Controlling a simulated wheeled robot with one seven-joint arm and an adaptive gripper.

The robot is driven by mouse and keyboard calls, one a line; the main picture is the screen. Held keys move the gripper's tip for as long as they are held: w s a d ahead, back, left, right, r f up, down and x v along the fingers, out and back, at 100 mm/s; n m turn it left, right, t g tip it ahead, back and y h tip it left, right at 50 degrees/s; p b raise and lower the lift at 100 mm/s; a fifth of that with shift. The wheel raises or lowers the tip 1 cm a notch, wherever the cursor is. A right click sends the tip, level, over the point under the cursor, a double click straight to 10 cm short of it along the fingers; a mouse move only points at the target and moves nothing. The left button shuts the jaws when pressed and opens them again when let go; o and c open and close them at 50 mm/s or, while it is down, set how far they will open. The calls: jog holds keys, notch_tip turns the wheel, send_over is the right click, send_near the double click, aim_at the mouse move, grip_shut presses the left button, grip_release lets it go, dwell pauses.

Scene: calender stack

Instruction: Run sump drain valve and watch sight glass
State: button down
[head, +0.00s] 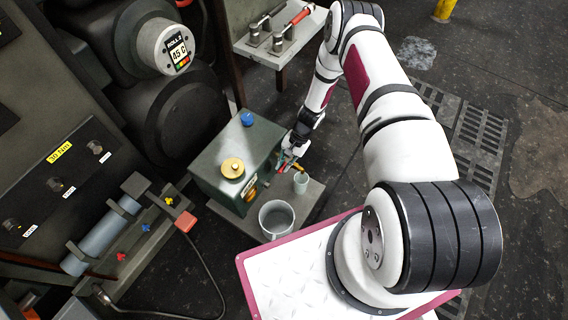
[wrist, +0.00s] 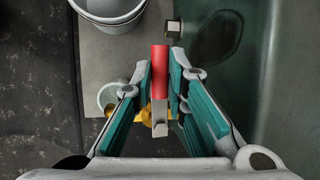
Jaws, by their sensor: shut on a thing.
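The sump is a green box (head: 222,150) with a yellow cap (head: 232,168) and a blue cap (head: 247,119) on top. My gripper (head: 287,163) is at its right side, low down. In the wrist view, my gripper (wrist: 160,88) has its teal fingers on both sides of the drain valve's red lever handle (wrist: 160,62), shut on it. A bare metal end of the lever (wrist: 160,129) and a yellow valve part (wrist: 145,114) show between the fingers. The sump's green wall (wrist: 285,70) is close on the right. I cannot make out the sight glass clearly.
A grey bucket (head: 277,219) and a small pale cup (head: 301,182) stand on the slab (head: 314,199) beside the sump. A bench (head: 262,52) with a red-handled tool is behind. A control panel (head: 62,184) and rollers are at the left. Floor grates lie at right.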

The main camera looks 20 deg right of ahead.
jog(key=shift+s+d+n+g+h+b, duration=0.3)
jog(key=shift+d+n+g+b, duration=0.3)
jog(key=shift+n+b, duration=0.65)
jog(key=shift+s+d+n+g+h+b, duration=0.35)
jog(key=shift+d+n+b, duration=0.4)
jog(key=shift+n, duration=0.95)
jog(key=shift+s+d+n+g+h+b, duration=0.15)
jog(key=shift+d+n+g+h+b, duration=0.35)
jog(key=shift+n+b, duration=0.75)
jog(key=shift+n, duration=0.3)
jog(key=c, duration=1.6)
grip_release()
jog(key=v, duration=1.2)
jog(key=shift+w+d, duration=0.1)
jog(key=shift+d, duration=0.05)
